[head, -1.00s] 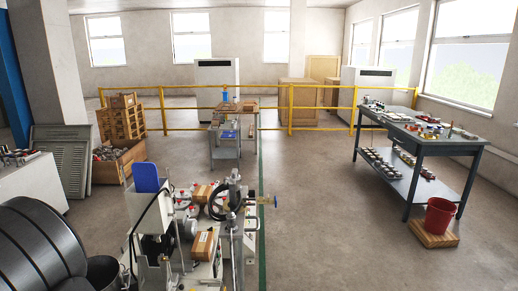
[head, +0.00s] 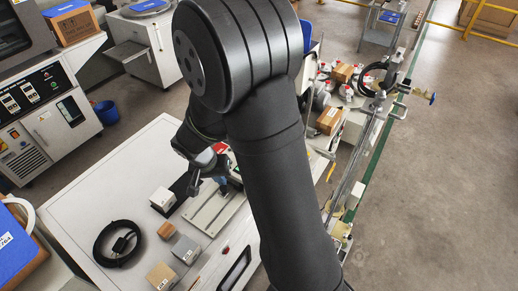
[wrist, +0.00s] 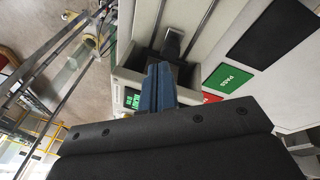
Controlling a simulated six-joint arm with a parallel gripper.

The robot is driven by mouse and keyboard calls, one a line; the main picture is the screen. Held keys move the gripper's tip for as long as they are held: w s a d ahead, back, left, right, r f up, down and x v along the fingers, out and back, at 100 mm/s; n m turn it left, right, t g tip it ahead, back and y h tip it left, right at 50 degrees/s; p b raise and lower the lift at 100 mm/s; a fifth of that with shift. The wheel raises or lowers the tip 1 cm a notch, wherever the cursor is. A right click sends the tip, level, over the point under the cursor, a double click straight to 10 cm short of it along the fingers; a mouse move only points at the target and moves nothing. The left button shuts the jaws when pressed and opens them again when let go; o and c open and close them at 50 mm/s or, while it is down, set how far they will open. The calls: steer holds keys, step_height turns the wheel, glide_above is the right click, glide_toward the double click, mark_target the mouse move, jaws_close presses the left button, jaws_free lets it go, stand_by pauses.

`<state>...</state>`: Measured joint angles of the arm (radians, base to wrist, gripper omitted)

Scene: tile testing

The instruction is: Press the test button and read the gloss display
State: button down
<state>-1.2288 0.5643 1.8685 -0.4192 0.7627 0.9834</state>
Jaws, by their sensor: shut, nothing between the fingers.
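My gripper (wrist: 158,72) shows in the wrist view with its two blue fingers together and nothing between them. The fingers reach over a pale box-like device (wrist: 127,72) with a dark opening. A dark metal piece (wrist: 173,43) stands just beyond the fingertips; I cannot tell if they touch. A small green lit display (wrist: 133,99) is at the device's left side, its text unreadable. I cannot make out the test button. In the head view my arm hides much of the device; its rails (head: 214,207) show beside the arm.
In the wrist view a green PASS pad (wrist: 228,77), a red pad (wrist: 211,98) and a black pad (wrist: 273,34) lie right of the device. In the head view the white table (head: 95,190) holds a black cable coil (head: 104,243) and several small blocks, one white (head: 162,199).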

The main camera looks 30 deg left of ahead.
steer(key=w+d+r+m+t+h, duration=0.1)
steer(key=w+r+t, duration=0.4)
steer(key=w+r, duration=0.7)
steer(key=w+d, duration=0.1)
steer(key=w, duration=0.2)
steer(key=shift+d+t+h, duration=0.2)
steer(key=shift+t+h, duration=0.1)
steer(key=shift+t, duration=0.1)
steer(key=shift+f, duration=4.35)
steer(key=shift+f, duration=0.45)
steer(key=shift+f, duration=0.45)
steer(key=shift+r, duration=0.9)
